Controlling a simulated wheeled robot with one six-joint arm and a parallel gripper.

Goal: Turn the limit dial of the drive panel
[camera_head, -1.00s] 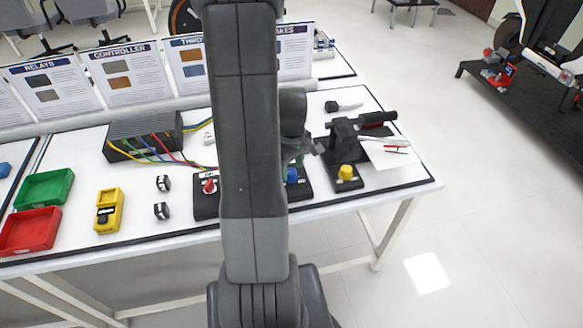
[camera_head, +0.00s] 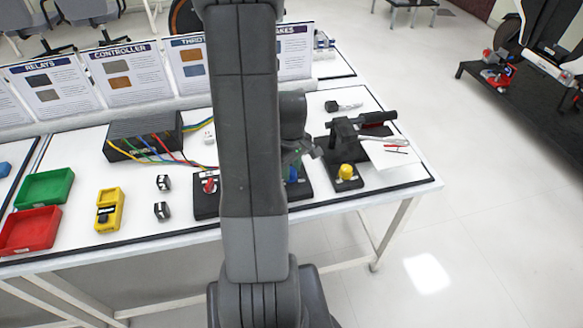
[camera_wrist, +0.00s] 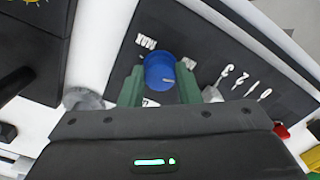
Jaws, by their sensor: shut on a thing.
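The blue limit dial (camera_wrist: 160,72) sits on a dark panel (camera_wrist: 215,38) with white raised marks and numerals. My gripper (camera_wrist: 160,82) is shut on it in the wrist view, with one green fingertip on each side. A pale pointer line shows on the dial's side, toward the right. My arm hides most of the panel and the fingertips there.
A red knob (camera_head: 209,186) on a dark box is left of my arm. A yellow knob (camera_head: 346,171) stands close on the right, below a dark lever (camera_head: 375,117). A black box with coloured wires (camera_head: 145,135) is further left.

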